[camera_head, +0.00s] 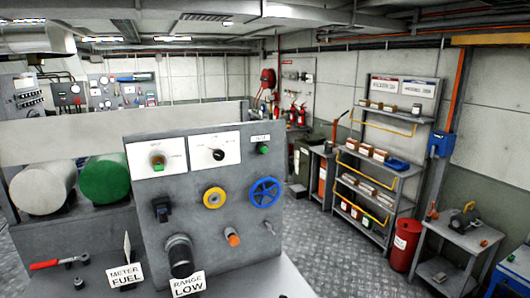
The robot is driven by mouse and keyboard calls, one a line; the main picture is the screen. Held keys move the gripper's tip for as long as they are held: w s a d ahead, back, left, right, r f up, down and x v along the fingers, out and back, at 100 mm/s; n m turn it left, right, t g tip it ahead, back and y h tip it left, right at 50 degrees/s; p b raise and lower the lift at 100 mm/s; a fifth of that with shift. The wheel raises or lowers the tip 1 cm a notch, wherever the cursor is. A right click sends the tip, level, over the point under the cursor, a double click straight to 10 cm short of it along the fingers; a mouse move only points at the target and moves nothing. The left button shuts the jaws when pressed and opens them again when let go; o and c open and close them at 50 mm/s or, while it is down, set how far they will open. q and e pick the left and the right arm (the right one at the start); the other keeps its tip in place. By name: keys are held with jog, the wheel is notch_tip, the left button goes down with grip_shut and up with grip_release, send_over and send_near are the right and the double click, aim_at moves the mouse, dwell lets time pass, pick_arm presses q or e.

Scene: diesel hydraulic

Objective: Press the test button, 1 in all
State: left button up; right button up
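A grey control panel (185,240) stands in front of me. A small green button (264,149) sits at its upper right, under a small white label (261,138) whose lettering is too small to read for certain; this looks like the test button. Neither of my grippers shows in the head view, and nothing touches the green button.
The panel also carries a blue handwheel (264,192), a yellow ring knob (214,198), a black switch (162,209), an orange knob (232,237) and a black cylinder (180,257). Signs reading METER FUEL (126,276) and RANGE LOW (188,285) stand low. Open floor lies right, before shelves (372,185).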

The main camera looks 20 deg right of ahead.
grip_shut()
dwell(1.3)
